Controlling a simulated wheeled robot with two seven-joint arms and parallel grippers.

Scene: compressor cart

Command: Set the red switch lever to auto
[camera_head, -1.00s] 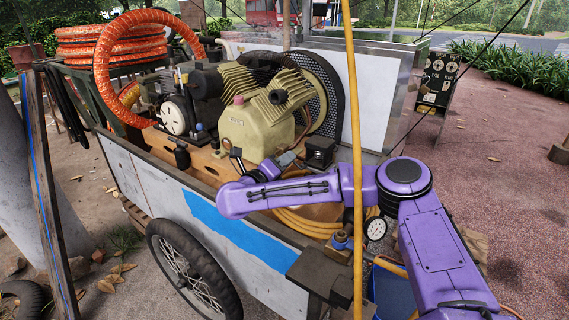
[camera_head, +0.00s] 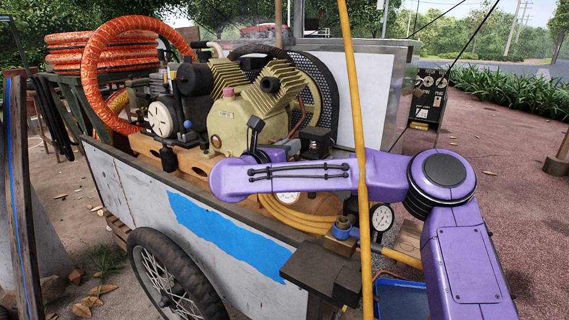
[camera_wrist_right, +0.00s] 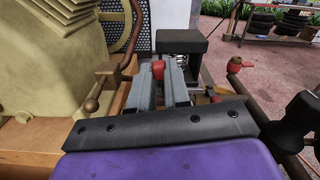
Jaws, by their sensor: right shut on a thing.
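The red lever (camera_wrist_right: 158,69) shows in the right wrist view, small and rounded at its tip. My right gripper (camera_wrist_right: 160,82) is shut on it, one grey finger on each side. The lever's lower part is hidden between the fingers. A black switch box (camera_wrist_right: 182,42) stands just behind, with a metal spring under it. In the head view my right gripper (camera_head: 287,149) reaches in beside the same black box (camera_head: 317,135), and the lever cannot be made out there. No lever markings are readable. My left gripper is not in view.
The cart (camera_head: 140,190) carries a tan compressor (camera_head: 230,125). A yellow pole (camera_head: 361,120) crosses in front of my right forearm. A pressure gauge (camera_head: 382,217) and a brass valve (camera_head: 343,228) sit at the near corner. A coiled orange hose (camera_head: 85,50) lies at left.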

